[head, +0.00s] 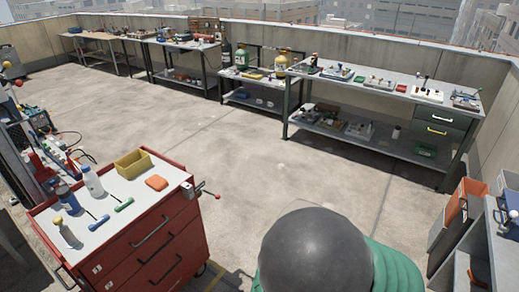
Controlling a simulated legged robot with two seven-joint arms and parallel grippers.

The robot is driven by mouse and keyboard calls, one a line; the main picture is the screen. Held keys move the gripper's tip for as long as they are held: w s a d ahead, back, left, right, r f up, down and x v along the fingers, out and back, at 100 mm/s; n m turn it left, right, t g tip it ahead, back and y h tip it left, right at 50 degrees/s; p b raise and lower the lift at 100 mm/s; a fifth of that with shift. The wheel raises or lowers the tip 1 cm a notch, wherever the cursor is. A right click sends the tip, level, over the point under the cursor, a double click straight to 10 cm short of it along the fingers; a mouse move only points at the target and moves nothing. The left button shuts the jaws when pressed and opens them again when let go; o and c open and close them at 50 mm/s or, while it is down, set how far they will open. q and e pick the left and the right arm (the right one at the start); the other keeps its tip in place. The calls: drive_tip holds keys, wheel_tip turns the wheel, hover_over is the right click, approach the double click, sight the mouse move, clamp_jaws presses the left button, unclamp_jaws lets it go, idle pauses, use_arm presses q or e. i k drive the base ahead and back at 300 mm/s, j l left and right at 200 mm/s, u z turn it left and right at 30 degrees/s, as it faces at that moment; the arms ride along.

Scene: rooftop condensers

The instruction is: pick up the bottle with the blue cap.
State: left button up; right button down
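A white bottle (92,183) stands upright on the light top of the red tool cart (150,235) at the lower left. Its small cap looks bluish, but it is too small to be sure. A dark blue can-like container (67,199) stands just left of it. Another bottle (66,234) with a pale tan cap stands nearer the cart's front left corner. Neither of my grippers shows in the head view.
The cart top also holds a yellow bin (133,164), an orange block (156,183), a green-handled tool (123,205) and a blue-handled tool (99,222). A vise (200,190) juts from its right corner. Workbenches (385,83) line the back wall. Open floor (250,165) lies between.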

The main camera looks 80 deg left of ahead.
sight(90, 178)
drive_tip(key=u, duration=4.1)
drive_tip(key=i, duration=0.15)
